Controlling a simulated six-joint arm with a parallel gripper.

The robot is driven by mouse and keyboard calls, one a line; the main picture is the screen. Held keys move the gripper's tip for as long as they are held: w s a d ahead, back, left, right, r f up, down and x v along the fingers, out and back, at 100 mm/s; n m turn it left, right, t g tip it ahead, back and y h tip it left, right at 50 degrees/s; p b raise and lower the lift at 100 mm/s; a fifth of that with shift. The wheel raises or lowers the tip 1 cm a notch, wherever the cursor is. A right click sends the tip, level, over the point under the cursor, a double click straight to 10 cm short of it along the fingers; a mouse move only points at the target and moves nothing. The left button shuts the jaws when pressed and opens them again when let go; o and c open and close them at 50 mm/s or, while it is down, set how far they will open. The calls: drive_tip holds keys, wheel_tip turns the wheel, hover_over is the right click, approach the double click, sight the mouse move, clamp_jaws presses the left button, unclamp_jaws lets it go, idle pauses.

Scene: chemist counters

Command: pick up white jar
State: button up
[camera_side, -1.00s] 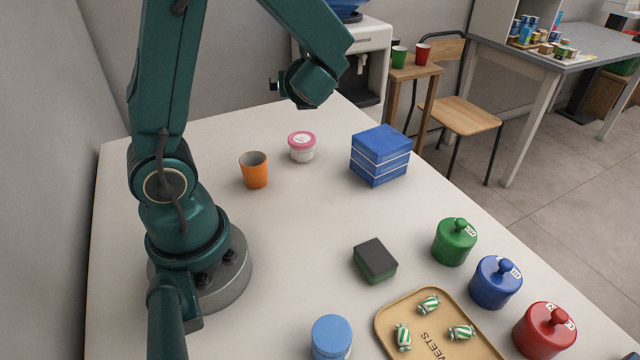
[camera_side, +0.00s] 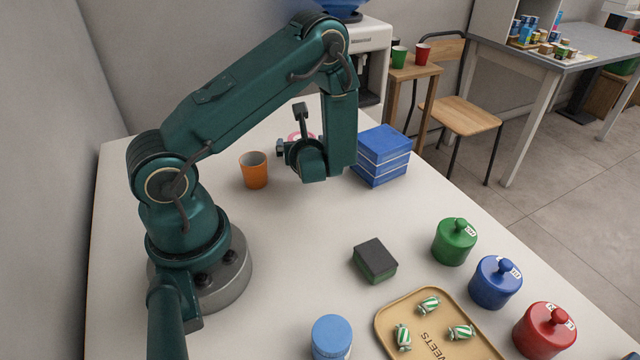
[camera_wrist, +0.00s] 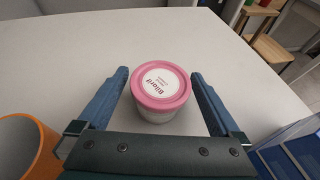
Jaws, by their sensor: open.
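The white jar (camera_wrist: 156,115) has a pink lid with a white label. In the wrist view it stands upright on the table, between the two spread fingers of my gripper (camera_wrist: 160,76), with a gap on each side. In the side view, my gripper (camera_side: 291,130) is low over the jar's spot and hides most of the jar. Only a bit of the pink lid (camera_side: 293,135) shows there. My gripper is open and empty.
An orange cup (camera_side: 254,171) stands close on the left, and a stack of blue boxes (camera_side: 381,158) close on the right. A sponge (camera_side: 375,262), a sweets tray (camera_side: 383,325), a blue-lidded jar (camera_side: 331,338) and green (camera_side: 453,243), blue (camera_side: 494,284) and red (camera_side: 543,333) canisters are nearer the front.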

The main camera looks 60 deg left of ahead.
drive_tip(key=shift+x, duration=1.2)
drive_tip(key=c, duration=1.3)
drive_tip(key=shift+r, duration=0.2)
